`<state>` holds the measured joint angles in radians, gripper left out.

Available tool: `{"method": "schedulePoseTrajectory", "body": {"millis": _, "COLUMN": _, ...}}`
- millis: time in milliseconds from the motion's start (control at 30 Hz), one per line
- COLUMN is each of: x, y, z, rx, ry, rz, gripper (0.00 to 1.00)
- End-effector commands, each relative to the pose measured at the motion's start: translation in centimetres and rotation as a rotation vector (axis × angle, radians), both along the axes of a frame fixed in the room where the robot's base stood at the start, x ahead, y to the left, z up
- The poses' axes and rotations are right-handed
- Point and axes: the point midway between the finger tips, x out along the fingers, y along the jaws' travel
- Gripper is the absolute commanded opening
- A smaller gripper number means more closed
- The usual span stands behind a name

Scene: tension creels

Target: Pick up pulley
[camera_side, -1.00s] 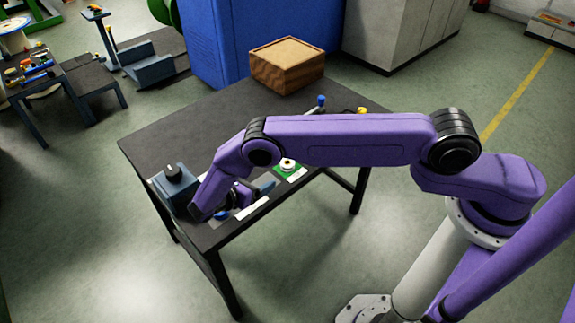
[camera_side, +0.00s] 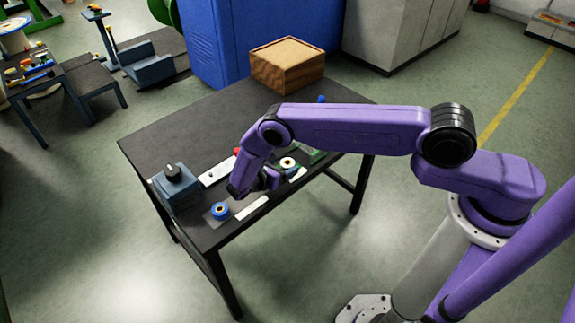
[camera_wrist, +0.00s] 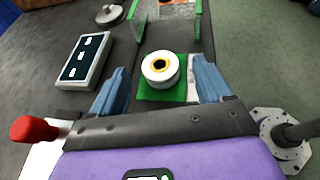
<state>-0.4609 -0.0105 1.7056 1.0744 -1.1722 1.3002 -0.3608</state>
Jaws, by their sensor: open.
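A white, round pulley-like spool (camera_wrist: 160,67) with a yellow ring and dark centre sits on a green pad (camera_wrist: 150,92) in the wrist view. It also shows in the side view (camera_side: 288,163), just beyond my gripper. My gripper (camera_wrist: 160,70) is open and empty. Its two blue-grey fingers appear on either side of the spool in the wrist view; I cannot tell how high above it they are. In the side view my gripper (camera_side: 270,180) is partly hidden by my arm. A blue spool (camera_side: 220,211) with a pale centre sits on a grey pad near the table's front edge.
A red knob (camera_wrist: 35,130) stands on a white plate. A grey box with a dark panel (camera_wrist: 87,60) and green upright plates (camera_wrist: 138,20) are near the white spool. A wooden box (camera_side: 287,66) stands farther back.

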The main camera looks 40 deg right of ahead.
Motion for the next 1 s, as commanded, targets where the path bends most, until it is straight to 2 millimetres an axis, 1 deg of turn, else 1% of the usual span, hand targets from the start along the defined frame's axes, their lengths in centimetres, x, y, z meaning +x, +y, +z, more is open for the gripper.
{"method": "schedulePoseTrajectory", "body": {"millis": 33, "x": 0.1, "y": -0.8, "z": -0.3, "rx": 0.000, "ry": 0.000, "rz": -0.003, "gripper": 0.78}}
{"method": "schedulePoseTrajectory", "body": {"millis": 133, "x": 0.3, "y": -1.6, "z": -0.7, "rx": 0.001, "ry": 0.001, "rz": -0.001, "gripper": 0.78}}
{"method": "schedulePoseTrajectory", "body": {"millis": 367, "x": 0.4, "y": -1.8, "z": -0.8, "rx": 0.001, "ry": 0.000, "rz": 0.001, "gripper": 0.78}}
{"method": "schedulePoseTrajectory", "body": {"millis": 467, "x": 0.3, "y": -1.8, "z": -0.8, "rx": 0.001, "ry": 0.000, "rz": 0.000, "gripper": 0.49}}
{"method": "schedulePoseTrajectory", "body": {"millis": 500, "x": 0.3, "y": -1.8, "z": -0.8, "rx": 0.001, "ry": 0.000, "rz": 0.000, "gripper": 0.36}}
{"method": "schedulePoseTrajectory", "body": {"millis": 567, "x": 0.3, "y": -1.8, "z": -0.8, "rx": 0.001, "ry": 0.000, "rz": 0.001, "gripper": 0.17}}
{"method": "schedulePoseTrajectory", "body": {"millis": 867, "x": 0.4, "y": -1.8, "z": -0.7, "rx": 0.000, "ry": 0.000, "rz": 0.001, "gripper": 0.17}}
{"method": "schedulePoseTrajectory", "body": {"millis": 1000, "x": 0.4, "y": -1.8, "z": -0.3, "rx": 0.000, "ry": -0.001, "rz": 0.001, "gripper": 0.17}}
